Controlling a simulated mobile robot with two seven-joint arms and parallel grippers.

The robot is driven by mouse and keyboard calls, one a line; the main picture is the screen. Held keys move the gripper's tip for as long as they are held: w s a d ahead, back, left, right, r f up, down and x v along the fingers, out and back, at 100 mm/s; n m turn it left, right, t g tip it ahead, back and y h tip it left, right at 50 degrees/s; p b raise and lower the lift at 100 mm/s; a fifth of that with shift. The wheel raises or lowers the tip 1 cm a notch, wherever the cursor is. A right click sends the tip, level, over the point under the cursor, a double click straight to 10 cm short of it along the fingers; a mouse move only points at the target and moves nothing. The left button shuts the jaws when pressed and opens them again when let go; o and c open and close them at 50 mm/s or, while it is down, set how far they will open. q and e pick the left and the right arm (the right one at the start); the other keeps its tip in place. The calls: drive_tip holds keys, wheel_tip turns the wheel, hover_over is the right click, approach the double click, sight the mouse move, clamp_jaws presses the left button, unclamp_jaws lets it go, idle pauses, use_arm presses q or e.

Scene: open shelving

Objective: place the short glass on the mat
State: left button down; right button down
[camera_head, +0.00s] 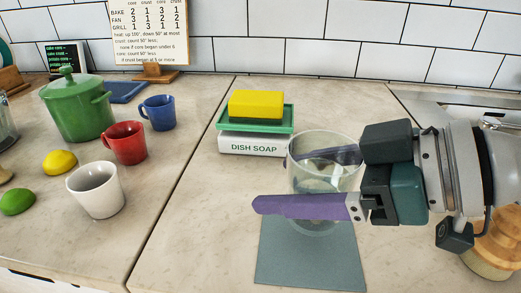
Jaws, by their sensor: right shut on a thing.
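The short glass (318,180) is clear and upright, with its rim facing up. My right gripper (290,180) comes in from the right and is shut on the glass, one purple finger on its near side and the other behind it. The grey-blue mat (308,262) lies flat on the counter at the front. The glass overlaps the far part of the mat in the view; I cannot tell whether it touches the mat or hangs above it. My left gripper does not show.
A dish soap box (254,145) with a green tray (226,121) and a yellow sponge (256,104) on top stands behind the glass. To the left are a white mug (96,192), a red mug (124,143), a blue mug (158,113) and a green pot (75,110). A sink is at right.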

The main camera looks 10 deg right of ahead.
drive_tip(key=shift+f+b, duration=0.5)
drive_tip(key=shift+f, duration=1.4)
drive_tip(key=shift+f, duration=0.25)
unclamp_jaws()
drive_tip(key=shift+r, duration=0.2)
drive_tip(key=shift+s+d+r, duration=0.1)
drive_tip(key=shift+s+d, duration=0.05)
drive_tip(key=shift+d, duration=0.05)
drive_tip(key=v, duration=0.9)
drive_tip(key=shift+s+d+r, duration=0.15)
drive_tip(key=shift+s+d, duration=0.1)
drive_tip(key=shift+v, duration=0.9)
